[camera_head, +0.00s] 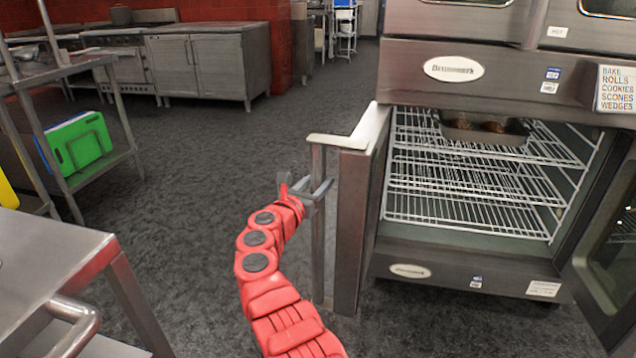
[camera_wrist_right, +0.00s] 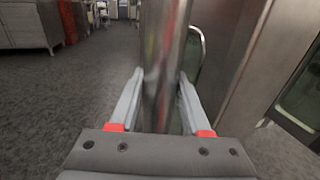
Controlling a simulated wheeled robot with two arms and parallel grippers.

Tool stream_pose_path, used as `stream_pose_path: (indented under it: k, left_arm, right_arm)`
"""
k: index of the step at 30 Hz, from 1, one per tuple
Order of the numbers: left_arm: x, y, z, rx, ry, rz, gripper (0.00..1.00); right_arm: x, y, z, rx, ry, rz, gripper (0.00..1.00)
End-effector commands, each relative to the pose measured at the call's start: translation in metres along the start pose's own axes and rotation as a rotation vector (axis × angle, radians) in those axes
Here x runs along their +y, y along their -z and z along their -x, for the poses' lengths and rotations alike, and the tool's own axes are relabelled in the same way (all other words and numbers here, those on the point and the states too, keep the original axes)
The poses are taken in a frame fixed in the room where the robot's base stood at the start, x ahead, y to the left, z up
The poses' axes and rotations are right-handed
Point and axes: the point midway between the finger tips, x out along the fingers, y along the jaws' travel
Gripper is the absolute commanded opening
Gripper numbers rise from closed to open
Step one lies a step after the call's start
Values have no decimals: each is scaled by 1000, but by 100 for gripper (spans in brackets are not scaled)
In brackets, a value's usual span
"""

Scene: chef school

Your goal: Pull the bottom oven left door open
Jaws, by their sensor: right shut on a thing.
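The bottom oven's left door (camera_head: 352,215) stands swung wide open, edge toward me. Its vertical bar handle (camera_head: 319,240) is on the door's outer side, and the bar also fills the middle of the right wrist view (camera_wrist_right: 163,70). My right gripper (camera_head: 318,193) is shut around the bar at about mid height, one finger on each side. The bottom oven (camera_head: 410,271) shows its inside with wire racks (camera_head: 450,205) and a pan (camera_head: 455,129) holding brown food. Its right door (camera_head: 615,250) is also open at the right edge. My left gripper is not in view.
A steel table (camera_head: 50,255) stands close at the lower left. A shelf unit with green boards (camera_head: 78,145) is behind it. Grey cabinets (camera_head: 210,65) line the back. The dark floor (camera_head: 215,150) left of the door is clear. An upper oven (camera_head: 450,20) sits above.

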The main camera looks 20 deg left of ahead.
Motion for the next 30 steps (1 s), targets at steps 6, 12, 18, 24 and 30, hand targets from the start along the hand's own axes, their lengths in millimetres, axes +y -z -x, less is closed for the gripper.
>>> stream_pose_path:
  k: [6,12,18,24,30]
  left_arm:
    - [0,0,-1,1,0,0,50]
    - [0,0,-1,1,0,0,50]
    - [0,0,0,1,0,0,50]
    - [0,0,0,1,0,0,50]
    - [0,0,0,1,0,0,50]
  right_arm:
    - [2,-10,1,-14,-3,-5,0]
    - [1,-8,1,-12,-2,-4,65]
    - [0,-4,0,-7,0,-1,77]
    - [0,-2,0,-5,1,1,77]
    - [-1,-1,0,-4,2,2,77]
